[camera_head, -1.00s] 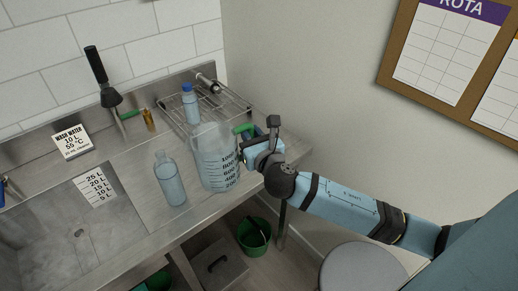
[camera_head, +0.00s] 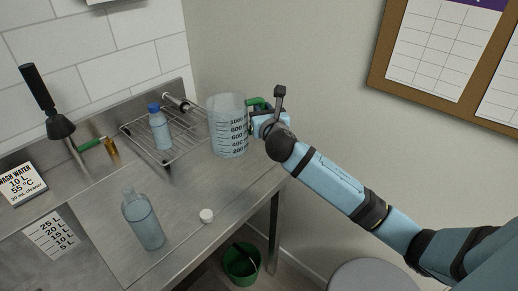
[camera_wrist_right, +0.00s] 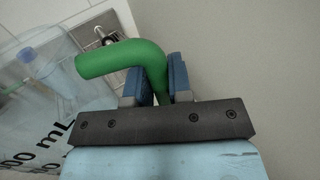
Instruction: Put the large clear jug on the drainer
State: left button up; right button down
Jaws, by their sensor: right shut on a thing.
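The large clear jug (camera_head: 228,128) has black measuring marks and a green handle (camera_head: 256,103). My right gripper (camera_head: 257,115) is shut on the green handle, on the jug's right side. In the right wrist view the handle (camera_wrist_right: 120,60) passes between the two blue fingers (camera_wrist_right: 157,84), and part of the jug (camera_wrist_right: 40,90) shows at the left. The jug is upright, just right of the wire drainer (camera_head: 185,142); I cannot tell whether its base touches the counter. The drainer holds a clear bottle with a blue cap (camera_head: 160,128). My left gripper is out of view.
A clear bottle (camera_head: 143,220) and a small white cap (camera_head: 206,215) stand on the steel counter (camera_head: 195,185) in front. A green bucket (camera_head: 241,263) is below.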

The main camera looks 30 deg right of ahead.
notch_tip(320, 180, down, 7)
jog(key=shift+b, duration=0.45)
notch_tip(320, 180, down, 4)
jog(key=shift+f+b, duration=0.25)
jog(key=shift+b, duration=0.25)
jog(key=shift+f, duration=0.1)
jog(key=shift+f, duration=0.15)
jog(key=c, duration=1)
grip_release()
jog(key=shift+c, duration=0.2)
